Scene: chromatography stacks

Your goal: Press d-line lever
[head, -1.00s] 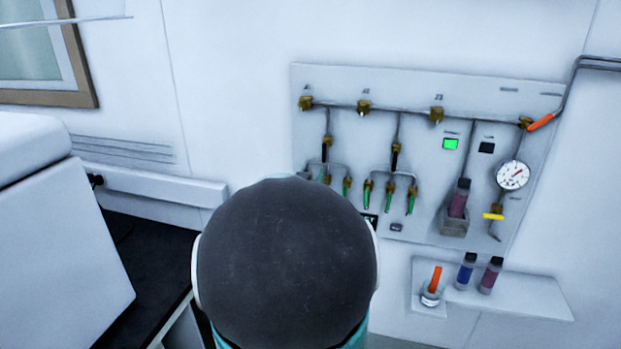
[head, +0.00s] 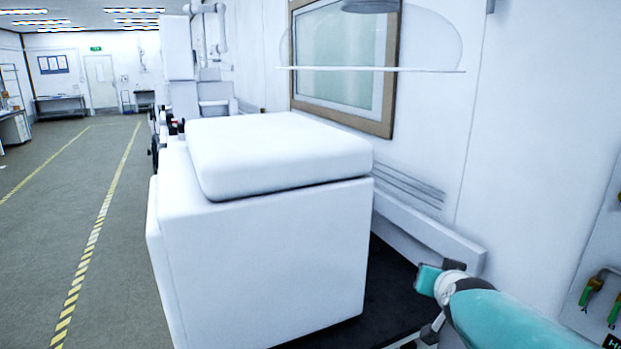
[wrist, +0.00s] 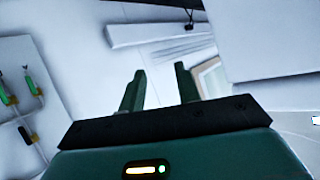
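My gripper (wrist: 160,82) shows in the wrist view with its two dark green fingers apart and nothing between them. The white valve panel (head: 600,240) is cut off at the right edge of the head view, where only a few green-handled levers (head: 588,292) show. In the wrist view, green levers (wrist: 31,82) on thin grey pipes stand at the left edge, apart from my fingers. No lever can be told as the d-line one, as no line label is readable now. Most of the panel is out of view.
A large white cabinet-like block (head: 265,255) stands left of my arm. A framed window (head: 343,65) and a white wall rail (head: 425,240) are behind it. The grey floor aisle (head: 60,215) with yellow-striped lines is clear at the left.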

